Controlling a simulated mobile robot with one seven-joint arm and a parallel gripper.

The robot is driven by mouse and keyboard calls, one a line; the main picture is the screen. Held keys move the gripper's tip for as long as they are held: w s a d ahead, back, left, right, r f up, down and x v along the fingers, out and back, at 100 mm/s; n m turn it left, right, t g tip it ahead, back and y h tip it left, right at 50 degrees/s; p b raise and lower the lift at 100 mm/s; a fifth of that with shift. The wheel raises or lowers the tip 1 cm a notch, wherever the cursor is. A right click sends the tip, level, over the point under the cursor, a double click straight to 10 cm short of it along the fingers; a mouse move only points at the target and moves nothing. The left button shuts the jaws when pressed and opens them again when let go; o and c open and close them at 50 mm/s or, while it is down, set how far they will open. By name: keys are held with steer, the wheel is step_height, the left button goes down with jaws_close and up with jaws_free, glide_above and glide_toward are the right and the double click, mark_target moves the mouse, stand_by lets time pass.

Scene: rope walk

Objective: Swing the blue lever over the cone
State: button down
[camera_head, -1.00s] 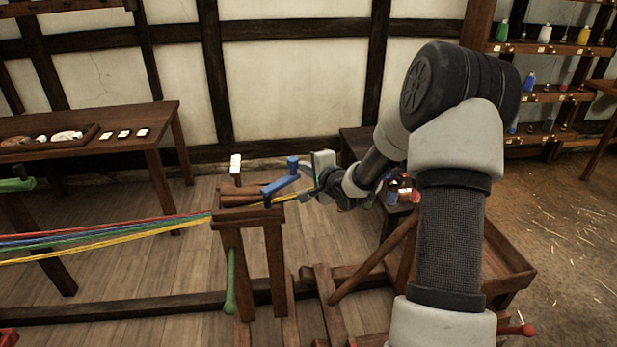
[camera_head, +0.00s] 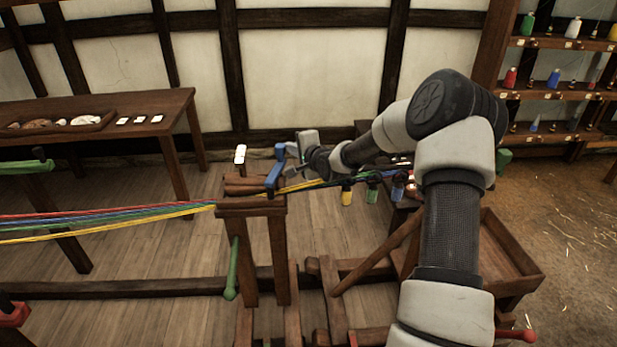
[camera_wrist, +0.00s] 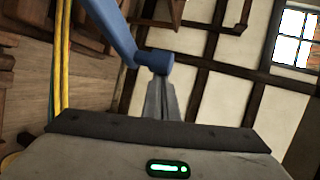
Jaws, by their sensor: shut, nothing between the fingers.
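The blue lever (camera_head: 273,179) stands at the right end of the wooden trestle top and slants away toward the wall. Its round knob end (camera_head: 280,151) is raised. The wooden cone (camera_head: 247,186) appears to be the brown piece on the trestle top, just left of the lever. My gripper (camera_head: 289,167) is right of the lever, with its fingers shut and empty. In the wrist view the lever (camera_wrist: 113,32) comes down from the upper left. Its knob (camera_wrist: 155,63) is at the tips of my shut fingers (camera_wrist: 159,82); contact is not certain.
Red, blue, green and yellow strands (camera_head: 110,226) run from the left through the trestle. A white-topped lever (camera_head: 240,155) stands behind it; a green lever (camera_head: 232,268) hangs in front. Yellow, green and blue bobbins (camera_head: 371,193) are right, beneath my arm. A table (camera_head: 150,108) stands at back left.

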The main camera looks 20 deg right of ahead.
steer(key=shift+w+a+b, duration=0.35)
steer(key=shift+w+a, duration=0.4)
steer(key=shift+a, duration=0.1)
steer(key=shift+d, duration=0.1)
stand_by(0.6)
